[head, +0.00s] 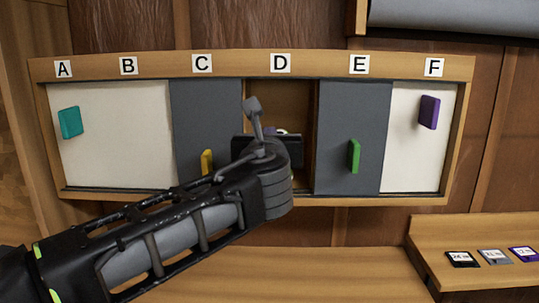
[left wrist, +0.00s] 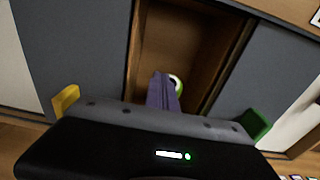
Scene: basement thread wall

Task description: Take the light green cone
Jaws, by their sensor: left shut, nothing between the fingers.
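The wall cabinet has an open bay under label D (head: 280,63). A round end with a white and light green ring (left wrist: 176,81) shows inside this bay in the left wrist view, partly hidden behind my fingers; I take it for the light green cone. In the head view only a small pale bit (head: 282,131) shows above my wrist. My left gripper (left wrist: 163,86) is shut and empty, pointing into the bay just in front of the cone. Whether it touches the cone I cannot tell. My right gripper is in neither view.
Grey panels with a yellow handle (head: 206,162) and a green handle (head: 354,156) flank the bay. White panels carry a teal handle (head: 70,122) and a purple handle (head: 429,112). A wooden ledge (head: 435,237) with small labelled cards stands lower right.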

